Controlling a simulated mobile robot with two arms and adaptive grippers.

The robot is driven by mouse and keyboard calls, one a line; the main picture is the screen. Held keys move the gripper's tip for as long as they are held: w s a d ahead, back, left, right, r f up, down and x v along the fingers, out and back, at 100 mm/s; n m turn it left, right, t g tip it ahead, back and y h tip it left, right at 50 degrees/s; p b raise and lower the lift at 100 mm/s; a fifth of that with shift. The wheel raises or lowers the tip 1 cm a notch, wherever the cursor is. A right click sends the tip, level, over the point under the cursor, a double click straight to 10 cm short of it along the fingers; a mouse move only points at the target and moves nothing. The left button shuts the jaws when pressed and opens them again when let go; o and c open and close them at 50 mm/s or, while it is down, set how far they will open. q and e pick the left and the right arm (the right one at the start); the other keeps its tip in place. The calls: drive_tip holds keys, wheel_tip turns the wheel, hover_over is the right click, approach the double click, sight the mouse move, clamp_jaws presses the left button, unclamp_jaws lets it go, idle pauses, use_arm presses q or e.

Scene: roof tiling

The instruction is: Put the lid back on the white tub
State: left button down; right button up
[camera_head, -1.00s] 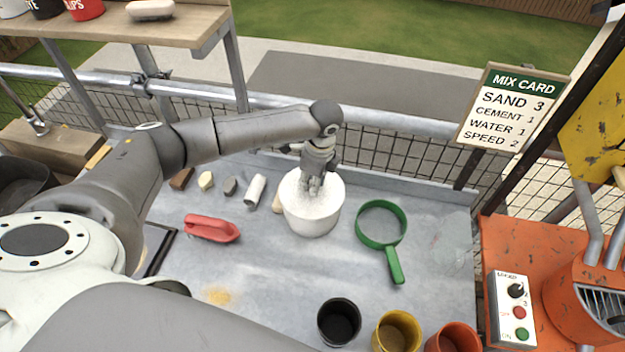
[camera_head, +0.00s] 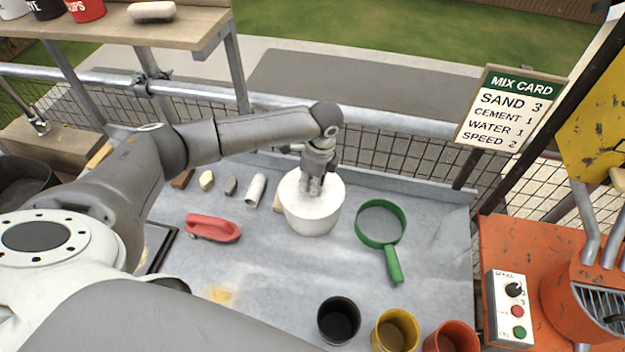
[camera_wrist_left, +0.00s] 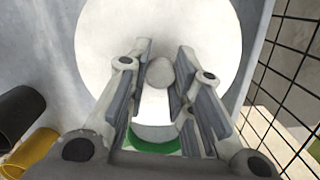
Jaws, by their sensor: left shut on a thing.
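The white tub (camera_head: 312,219) stands upright on the grey bench, near its back edge. The white lid (camera_head: 295,193) is a round disc lying over the tub's mouth; whether it is fully seated I cannot tell. My left gripper (camera_head: 313,185) points down at the lid from above. In the left wrist view the lid (camera_wrist_left: 205,35) fills the upper middle, and its round knob (camera_wrist_left: 160,73) sits between the fingers of my left gripper (camera_wrist_left: 160,85), which is shut on it. The inside of the tub is hidden. My right gripper is not in view.
A green-rimmed sieve (camera_head: 381,224) lies right of the tub. A red tool (camera_head: 212,228) and several small blocks lie to the left. Black (camera_head: 339,321), yellow (camera_head: 396,331) and orange (camera_head: 452,338) cups stand in front. A mesh fence runs behind the bench.

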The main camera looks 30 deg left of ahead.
use_arm(q)
drive_tip(key=shift+f+p, duration=0.15)
drive_tip(key=shift+p, duration=0.55)
idle(0.9)
idle(0.3)
drive_tip(key=c, duration=0.7)
unclamp_jaws()
drive_tip(key=shift+r+p, duration=1.25)
drive_tip(key=shift+p, duration=0.05)
drive_tip(key=shift+r+p, duration=0.8)
drive_tip(key=shift+r, duration=1.45)
